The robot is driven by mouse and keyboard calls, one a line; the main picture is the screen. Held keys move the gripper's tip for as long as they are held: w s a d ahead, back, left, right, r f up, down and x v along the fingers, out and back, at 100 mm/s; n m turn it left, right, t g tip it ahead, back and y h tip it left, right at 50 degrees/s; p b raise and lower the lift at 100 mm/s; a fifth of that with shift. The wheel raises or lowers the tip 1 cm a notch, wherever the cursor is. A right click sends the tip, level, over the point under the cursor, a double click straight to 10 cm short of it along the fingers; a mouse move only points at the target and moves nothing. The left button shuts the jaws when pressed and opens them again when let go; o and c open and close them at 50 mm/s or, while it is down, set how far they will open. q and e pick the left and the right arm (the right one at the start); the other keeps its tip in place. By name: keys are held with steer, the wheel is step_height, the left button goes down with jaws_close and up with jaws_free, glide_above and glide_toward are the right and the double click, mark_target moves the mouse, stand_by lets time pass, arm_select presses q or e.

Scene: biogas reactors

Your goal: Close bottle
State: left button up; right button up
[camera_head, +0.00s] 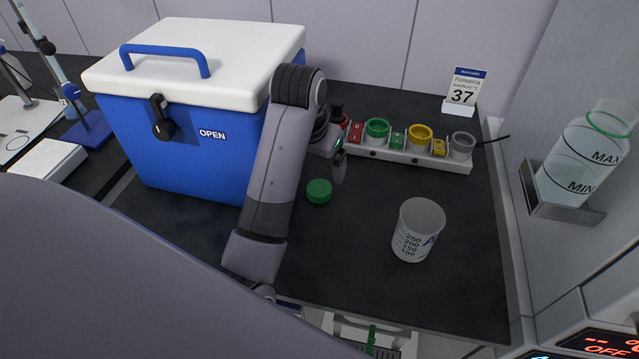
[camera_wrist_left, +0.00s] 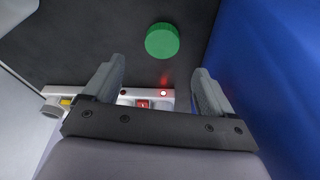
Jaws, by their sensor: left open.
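My right gripper is not in view.
The blue cooler box (camera_head: 205,140) with a white lid stands left of the arm. A white rack (camera_head: 410,157) with coloured holders lies behind. A clear measuring cup (camera_head: 417,232) stands to the right. A sign showing 37 (camera_head: 464,90) is at the back.

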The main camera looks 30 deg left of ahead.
mark_target(319, 188)
arm_select(q)
steer(key=shift+f, duration=0.1)
steer(key=shift+x, duration=0.85)
steer(key=shift+f, duration=0.15)
steer(key=x, duration=0.5)
steer(key=shift+s+f, duration=0.1)
steer(key=shift+s, duration=0.15)
steer(key=shift+a, duration=0.1)
steer(key=c, duration=1.1)
